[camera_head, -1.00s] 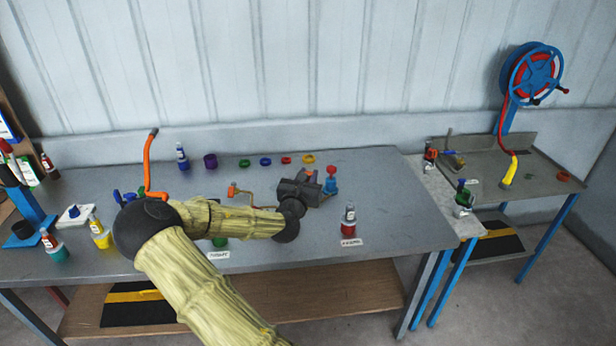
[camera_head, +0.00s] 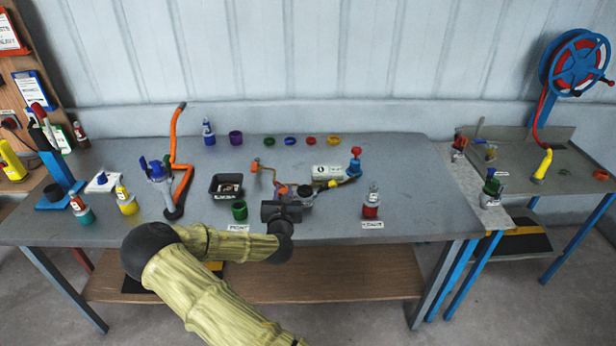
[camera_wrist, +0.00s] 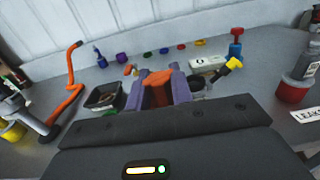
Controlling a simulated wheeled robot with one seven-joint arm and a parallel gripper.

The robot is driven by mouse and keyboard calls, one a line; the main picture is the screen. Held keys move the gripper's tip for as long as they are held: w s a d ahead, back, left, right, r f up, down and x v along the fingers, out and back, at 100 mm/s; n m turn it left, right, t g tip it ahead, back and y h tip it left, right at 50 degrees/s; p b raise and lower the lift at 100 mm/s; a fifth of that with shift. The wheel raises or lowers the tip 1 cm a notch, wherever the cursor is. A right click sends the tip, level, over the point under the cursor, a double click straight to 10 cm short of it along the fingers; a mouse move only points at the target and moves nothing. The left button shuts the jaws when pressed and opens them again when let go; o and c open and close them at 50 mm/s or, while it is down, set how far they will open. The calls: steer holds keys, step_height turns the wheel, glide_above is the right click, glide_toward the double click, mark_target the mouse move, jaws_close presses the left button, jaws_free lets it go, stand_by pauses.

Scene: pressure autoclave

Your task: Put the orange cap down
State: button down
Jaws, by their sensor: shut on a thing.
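My gripper (camera_wrist: 158,92) shows its two purple fingers shut on the orange cap (camera_wrist: 158,77) in the wrist view. The cap is between the fingers, and its lower part is partly hidden by them. In the head view my gripper (camera_head: 284,200) is over the front middle of the grey bench (camera_head: 420,200), with a small bit of the orange cap (camera_head: 282,189) showing just beyond it. I cannot tell whether the cap touches the bench.
Left of my gripper are a green cup (camera_head: 239,211), a black tray (camera_head: 226,186) and a bent orange pipe (camera_head: 178,150). Behind stand a white gauge box (camera_head: 327,171) and a red-topped blue valve (camera_head: 355,162). A red-based bottle (camera_head: 371,208) stands right. Small coloured rings line the back.

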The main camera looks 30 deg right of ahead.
steer(key=s+a+f+n+t+y+b, duration=0.1)
steer(key=a+f+y, duration=0.4)
steer(key=a+f, duration=0.5)
steer(key=s+a+f+n+t+y+b, duration=0.2)
steer(key=a+f+n+y+b, duration=0.2)
steer(key=a+f, duration=0.6)
step_height(320, 180, down, 3)
steer(key=shift+s+a+f+n+y, duration=0.3)
steer(key=shift+n+y, duration=0.2)
steer(key=shift+n, duration=0.4)
